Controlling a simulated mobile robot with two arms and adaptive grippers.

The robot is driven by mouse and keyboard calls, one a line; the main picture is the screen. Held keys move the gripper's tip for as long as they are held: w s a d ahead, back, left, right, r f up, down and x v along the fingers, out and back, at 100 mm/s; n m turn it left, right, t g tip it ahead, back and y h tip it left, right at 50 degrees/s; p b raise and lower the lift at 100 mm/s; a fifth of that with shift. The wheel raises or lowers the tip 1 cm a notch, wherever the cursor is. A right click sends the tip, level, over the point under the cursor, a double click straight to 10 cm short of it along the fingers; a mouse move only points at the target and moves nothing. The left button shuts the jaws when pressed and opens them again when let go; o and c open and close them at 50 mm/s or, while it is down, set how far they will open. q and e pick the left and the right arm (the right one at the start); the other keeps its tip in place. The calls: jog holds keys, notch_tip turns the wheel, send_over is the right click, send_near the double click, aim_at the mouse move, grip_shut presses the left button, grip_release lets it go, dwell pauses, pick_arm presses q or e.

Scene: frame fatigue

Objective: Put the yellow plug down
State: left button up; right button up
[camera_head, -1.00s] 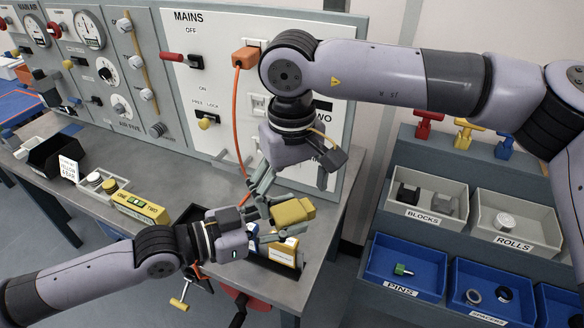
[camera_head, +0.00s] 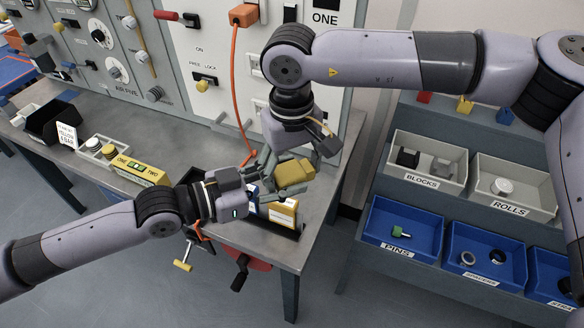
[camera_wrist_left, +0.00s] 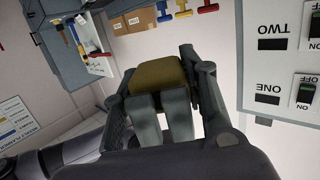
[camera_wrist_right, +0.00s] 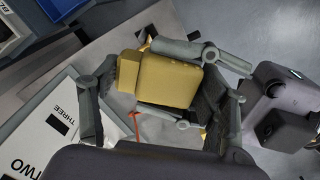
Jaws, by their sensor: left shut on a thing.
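The yellow plug (camera_head: 294,173) is held in the air above the front right part of the bench. My left gripper (camera_head: 282,184) is shut on it, coming from the left. My right gripper (camera_head: 279,162) is above it, pointing down, with its fingers apart. In the right wrist view the plug (camera_wrist_right: 165,80) lies between the spread right fingers, with a gap at the left finger, and the left fingers cross it. The plug also shows between the fingers in the left wrist view (camera_wrist_left: 158,74).
A box with a yellow front (camera_head: 284,212) stands on the bench (camera_head: 205,140) below the grippers. Blue bins (camera_head: 400,262) stand at the right.

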jog(key=shift+a, duration=0.1)
jog(key=c, duration=0.6)
pick_arm(q)
jog(key=o, duration=1.4)
pick_arm(e)
jog(key=shift+c, duration=0.5)
pick_arm(q)
jog(key=shift+a, duration=0.15)
